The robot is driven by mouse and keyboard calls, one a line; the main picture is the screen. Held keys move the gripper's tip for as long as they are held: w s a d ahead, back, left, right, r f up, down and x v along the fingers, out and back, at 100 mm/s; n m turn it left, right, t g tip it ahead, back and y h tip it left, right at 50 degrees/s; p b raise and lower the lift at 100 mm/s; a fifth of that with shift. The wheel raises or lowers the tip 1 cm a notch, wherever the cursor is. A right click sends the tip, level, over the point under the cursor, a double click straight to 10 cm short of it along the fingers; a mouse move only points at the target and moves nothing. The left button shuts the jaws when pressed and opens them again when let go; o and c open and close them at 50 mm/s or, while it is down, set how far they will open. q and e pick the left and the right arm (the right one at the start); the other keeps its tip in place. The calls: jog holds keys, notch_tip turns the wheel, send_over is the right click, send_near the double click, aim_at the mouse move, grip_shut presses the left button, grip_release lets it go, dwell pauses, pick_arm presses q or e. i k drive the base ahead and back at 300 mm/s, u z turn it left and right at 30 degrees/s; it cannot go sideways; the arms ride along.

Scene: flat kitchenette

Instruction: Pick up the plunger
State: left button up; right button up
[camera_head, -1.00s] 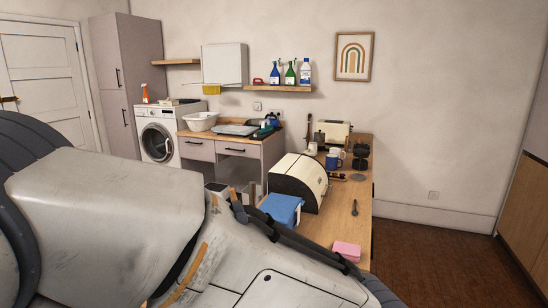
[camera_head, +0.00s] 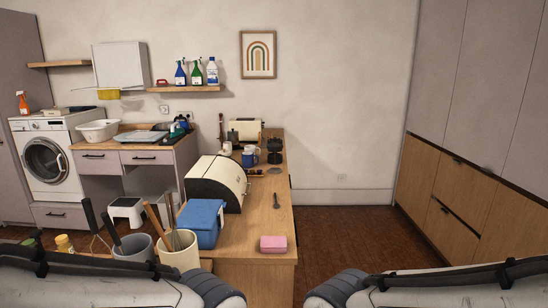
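I cannot make out a plunger for certain in this view. A dark upright handle (camera_head: 221,125) stands at the far end of the wooden counter (camera_head: 262,222), too small to identify. Only parts of my two arms show, along the bottom edge at left and right. Neither gripper is in view, so what they hold cannot be seen.
A washing machine (camera_head: 47,160) is at left, tall cabinets (camera_head: 465,100) at right. Brown floor (camera_head: 345,235) beside the counter is clear.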

aim_at(275, 147)
jog(key=z, duration=0.85)
jog(key=i, duration=2.1)
jog(key=z, duration=0.55)
jog(key=i, duration=2.05)
jog(key=u, duration=1.2)
jog(key=i, duration=1)
jog(key=u, duration=1)
